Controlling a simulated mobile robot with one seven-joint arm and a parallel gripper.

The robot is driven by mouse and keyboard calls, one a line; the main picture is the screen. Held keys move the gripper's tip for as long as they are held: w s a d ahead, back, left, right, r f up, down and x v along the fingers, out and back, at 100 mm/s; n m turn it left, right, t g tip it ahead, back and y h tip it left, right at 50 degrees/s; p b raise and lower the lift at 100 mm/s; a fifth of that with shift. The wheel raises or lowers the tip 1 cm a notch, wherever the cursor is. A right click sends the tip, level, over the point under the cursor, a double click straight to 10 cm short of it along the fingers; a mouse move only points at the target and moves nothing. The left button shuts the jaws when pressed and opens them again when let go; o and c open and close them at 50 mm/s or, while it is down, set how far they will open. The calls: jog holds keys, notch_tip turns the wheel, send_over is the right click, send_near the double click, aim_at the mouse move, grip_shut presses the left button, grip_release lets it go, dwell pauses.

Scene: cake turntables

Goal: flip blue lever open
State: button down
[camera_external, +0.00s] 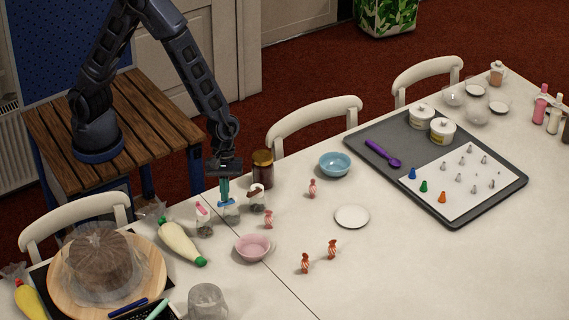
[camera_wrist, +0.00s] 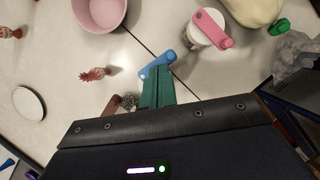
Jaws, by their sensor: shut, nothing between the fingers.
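The blue lever (camera_external: 229,203) tops a small clear jar in the external view, between two similar jars. In the wrist view the blue lever (camera_wrist: 158,65) shows just beyond my fingertips, lying at a slant; the jar under it is mostly hidden by my fingers. My gripper (camera_external: 224,197) points down from above at this lever, its teal fingers shut and empty. In the wrist view my gripper (camera_wrist: 156,72) is right at the lever; I cannot tell whether they touch.
A jar with a pink lever (camera_wrist: 211,28) stands close on one side, and one with a brown lever (camera_external: 256,188) on the other. A pink bowl (camera_external: 253,247), a dark jar (camera_external: 262,168) and a piping bag (camera_external: 182,242) are near. The table's right front is clear.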

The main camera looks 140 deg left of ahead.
dwell(0.3)
jog(key=shift+s+a, duration=0.35)
jog(key=shift+s, duration=0.05)
jog(key=s+a+f+v, duration=0.1)
jog(key=v, duration=1)
jog(key=shift+s+a, duration=0.35)
jog(key=shift+r, duration=0.1)
